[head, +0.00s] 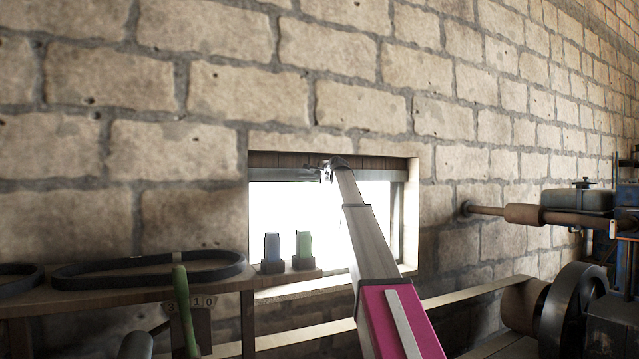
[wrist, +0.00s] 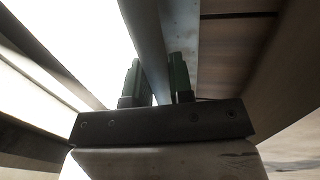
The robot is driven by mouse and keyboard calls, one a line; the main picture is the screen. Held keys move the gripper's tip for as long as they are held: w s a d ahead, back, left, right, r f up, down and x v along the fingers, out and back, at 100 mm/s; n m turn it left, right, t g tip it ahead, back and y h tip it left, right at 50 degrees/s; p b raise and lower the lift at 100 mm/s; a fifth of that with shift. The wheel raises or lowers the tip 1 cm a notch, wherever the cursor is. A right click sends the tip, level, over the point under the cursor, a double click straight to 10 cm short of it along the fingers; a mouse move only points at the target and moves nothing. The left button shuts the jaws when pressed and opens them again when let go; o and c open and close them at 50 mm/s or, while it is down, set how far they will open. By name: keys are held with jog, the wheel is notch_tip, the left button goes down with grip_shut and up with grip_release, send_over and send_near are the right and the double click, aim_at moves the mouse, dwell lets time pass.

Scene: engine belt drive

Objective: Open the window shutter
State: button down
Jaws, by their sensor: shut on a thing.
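The window shutter (head: 280,160) shows as a narrow band of brown slats at the top of the window opening, with a grey metal rail (head: 374,175) along its lower edge. Below the rail the opening is bright and uncovered. In the wrist view the two dark green fingers of my gripper (wrist: 156,80) are shut on the grey rail (wrist: 152,40), one on each side. Brown slats of the shutter (wrist: 235,45) show right of it. The fingertips' exact contact is partly hidden.
A wooden shelf with a black belt (head: 150,270) is at the left. Machinery (head: 575,290) stands at the right. Bare brick wall surrounds the window.

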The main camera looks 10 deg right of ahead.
jog(key=c, duration=1.3)
grip_release()
jog(key=shift+s, duration=0.1)
jog(key=v, duration=1)
jog(key=shift+s, duration=0.25)
jog(key=shift+s+d, duration=0.1)
jog(key=shift+d, duration=0.05)
